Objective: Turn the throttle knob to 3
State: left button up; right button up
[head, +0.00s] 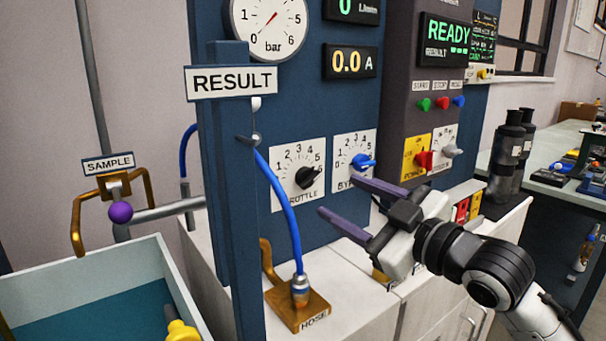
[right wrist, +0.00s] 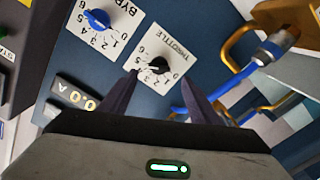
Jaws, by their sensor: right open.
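The throttle knob (head: 308,177) is black and sits on a white square dial plate marked up to 6, on the blue panel. Its pointer side leans right, toward the high end of the scale; the exact reading is unclear. My right gripper (head: 337,198) is open, its two purple fingers apart in front of the panel, to the right of and below the knob in the head view. In the right wrist view the throttle knob (right wrist: 158,65) shows between and beyond the fingertips (right wrist: 158,77), apparently not touched. My left gripper is not in view.
The blue bypass knob (head: 363,162) is just right of the throttle dial. A blue post with a RESULT sign (head: 235,82) and a blue hose (head: 283,195) stand to the left. A red switch (head: 424,160) is farther right. A pale bin (head: 130,262) stands lower left.

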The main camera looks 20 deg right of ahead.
aim_at(313, 182)
jog(key=x, duration=0.9)
jog(key=shift+s, duration=0.1)
jog(key=shift+x, duration=0.75)
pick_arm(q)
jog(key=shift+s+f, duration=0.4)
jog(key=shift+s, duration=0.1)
